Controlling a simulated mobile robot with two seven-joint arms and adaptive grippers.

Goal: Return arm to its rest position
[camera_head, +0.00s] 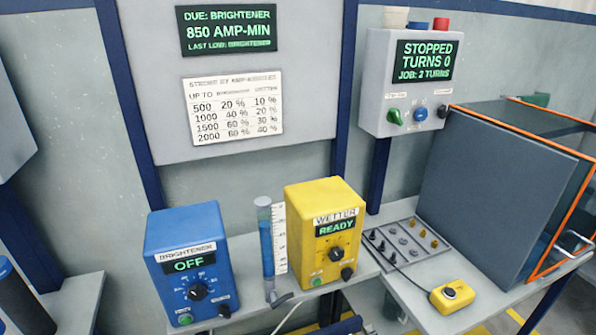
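Neither of my grippers nor any arm shows in the head view. A blue box labelled BRIGHTENER (190,262) stands on the shelf with its display reading OFF. A yellow box labelled WETTER (327,232) stands to its right with its display reading READY. Between them is an upright clear cylinder with blue liquid (266,245) and a white scale beside it.
A grey control box (405,85) on the wall reads STOPPED, TURNS 0. A large grey tank (490,190) with an orange frame stands at right. A yellow button box (451,296) and a plate of small knobs (407,242) lie on the right bench.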

